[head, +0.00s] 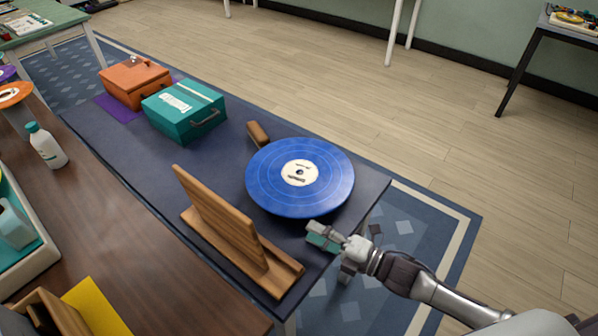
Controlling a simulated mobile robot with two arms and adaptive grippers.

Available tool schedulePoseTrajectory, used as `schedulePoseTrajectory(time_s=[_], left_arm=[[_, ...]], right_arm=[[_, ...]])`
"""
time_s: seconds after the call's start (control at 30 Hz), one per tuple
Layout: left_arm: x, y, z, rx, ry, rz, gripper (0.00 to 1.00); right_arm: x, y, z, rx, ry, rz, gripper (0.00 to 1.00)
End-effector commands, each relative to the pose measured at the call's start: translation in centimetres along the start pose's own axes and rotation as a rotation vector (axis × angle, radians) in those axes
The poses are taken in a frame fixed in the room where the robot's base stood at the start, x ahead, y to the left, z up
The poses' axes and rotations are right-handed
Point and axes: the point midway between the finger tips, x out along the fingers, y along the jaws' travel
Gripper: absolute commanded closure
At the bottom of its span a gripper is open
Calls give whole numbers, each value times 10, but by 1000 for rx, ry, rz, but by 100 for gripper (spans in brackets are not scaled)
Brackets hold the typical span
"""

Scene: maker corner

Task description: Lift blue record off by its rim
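The blue record (264,182) lies flat near the right end of the dark blue table, with a white label (300,173) and a small dark centre spot. What bears it underneath is hidden. My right gripper (325,238) is just off the record's near right rim, low by the table's edge, and appears apart from the record. Its tip is teal and grey; I cannot make out a gap between the fingers. My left gripper is not in view.
A wooden stand with an upright back (222,218) is left of the record. A brown wooden block (258,133) is beside its far rim. A teal case (184,108) and an orange case (134,82) stand farther back. A bottle (46,146) stands on the brown table.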

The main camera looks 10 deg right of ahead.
Motion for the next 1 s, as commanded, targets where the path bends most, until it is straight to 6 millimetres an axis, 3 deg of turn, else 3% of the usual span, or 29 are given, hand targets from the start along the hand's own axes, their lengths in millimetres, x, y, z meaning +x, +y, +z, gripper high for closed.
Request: schedulePoseTrajectory(time_s=[0.1, 0.33, 0.63, 0.93, 1.0], left_arm=[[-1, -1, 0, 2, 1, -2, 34], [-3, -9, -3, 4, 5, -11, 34], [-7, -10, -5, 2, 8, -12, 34], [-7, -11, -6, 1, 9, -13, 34], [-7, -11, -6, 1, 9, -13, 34]], right_arm=[[20, 1, 0, 1, 0, 2, 64], [36, 1, 2, 1, 0, 1, 64], [78, 2, 8, 1, -1, 1, 64], [82, 1, 7, 2, -1, -1, 64], [82, 1, 7, 2, -1, -1, 74]])
